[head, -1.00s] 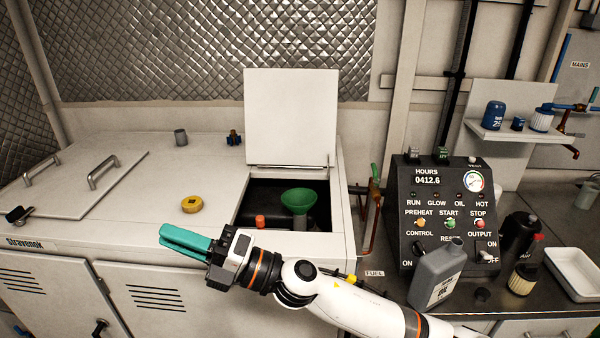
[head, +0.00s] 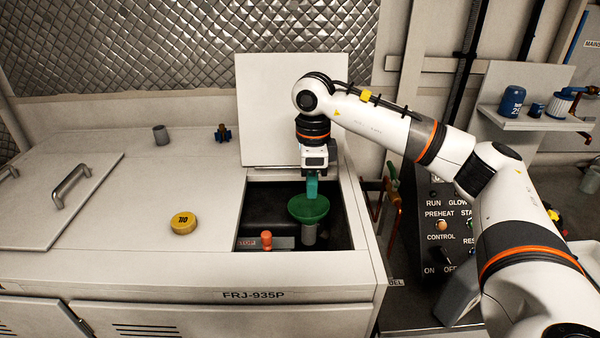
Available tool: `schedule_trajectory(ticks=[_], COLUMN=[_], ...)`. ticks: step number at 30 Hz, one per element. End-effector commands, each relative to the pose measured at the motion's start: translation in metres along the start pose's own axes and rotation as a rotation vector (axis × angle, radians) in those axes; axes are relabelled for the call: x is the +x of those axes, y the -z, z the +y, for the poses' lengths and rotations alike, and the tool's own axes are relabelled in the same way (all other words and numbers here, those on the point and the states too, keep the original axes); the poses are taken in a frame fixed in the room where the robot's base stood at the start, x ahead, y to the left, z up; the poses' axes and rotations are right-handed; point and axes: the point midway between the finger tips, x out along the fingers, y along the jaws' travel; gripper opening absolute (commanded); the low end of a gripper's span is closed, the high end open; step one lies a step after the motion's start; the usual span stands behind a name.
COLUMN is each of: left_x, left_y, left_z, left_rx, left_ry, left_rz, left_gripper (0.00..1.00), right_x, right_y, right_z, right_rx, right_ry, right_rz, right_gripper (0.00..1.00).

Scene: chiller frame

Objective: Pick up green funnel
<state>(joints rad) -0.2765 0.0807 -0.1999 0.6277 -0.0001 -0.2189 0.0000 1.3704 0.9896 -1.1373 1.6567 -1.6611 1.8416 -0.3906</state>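The green funnel (head: 308,209) sits wide end up in the open compartment of the white cabinet, on top of a grey upright neck (head: 309,235). My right gripper (head: 311,190) points down directly over the funnel, its teal fingertips at or just behind the funnel's back rim. The fingers overlap in this view, so I cannot tell the gap between them or whether they touch the funnel. My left gripper is not in view.
The raised white lid (head: 275,110) stands behind the compartment. An orange-red cap (head: 266,240) is left of the funnel, inside the opening. A yellow round cap (head: 184,223) lies on the cabinet top (head: 130,240). The control panel (head: 440,225) is at right, partly behind my arm.

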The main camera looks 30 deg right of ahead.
Motion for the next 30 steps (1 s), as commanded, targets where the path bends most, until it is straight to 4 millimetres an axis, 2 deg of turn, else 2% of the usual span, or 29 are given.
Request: schedule_trajectory(ticks=[5,9,12,15,18,22,27,30], left_x=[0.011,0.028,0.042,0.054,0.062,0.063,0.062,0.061], left_y=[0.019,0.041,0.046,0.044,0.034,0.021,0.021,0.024], left_z=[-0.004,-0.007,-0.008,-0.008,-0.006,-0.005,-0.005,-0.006], left_rx=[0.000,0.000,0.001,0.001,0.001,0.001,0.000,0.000], left_ry=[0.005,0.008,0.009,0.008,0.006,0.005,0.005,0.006], left_rz=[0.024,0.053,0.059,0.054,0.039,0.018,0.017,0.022], left_gripper=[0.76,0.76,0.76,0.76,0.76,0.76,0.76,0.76], right_x=[0.017,0.042,0.062,0.080,0.091,0.095,0.093,0.093], right_y=[-0.002,-0.002,-0.002,-0.001,-0.001,-0.001,-0.001,-0.001], right_z=[0.000,0.000,0.000,0.000,0.000,0.000,0.000,0.000], right_rx=[0.002,0.002,0.002,0.002,0.002,0.001,0.001,0.001], right_ry=[0.000,0.001,0.001,0.001,0.001,0.000,0.001,0.001], right_rz=[-0.006,-0.005,-0.004,-0.003,-0.003,-0.001,-0.002,-0.002], right_gripper=[0.18,0.18,0.18,0.18,0.18,0.18,0.18,0.03])
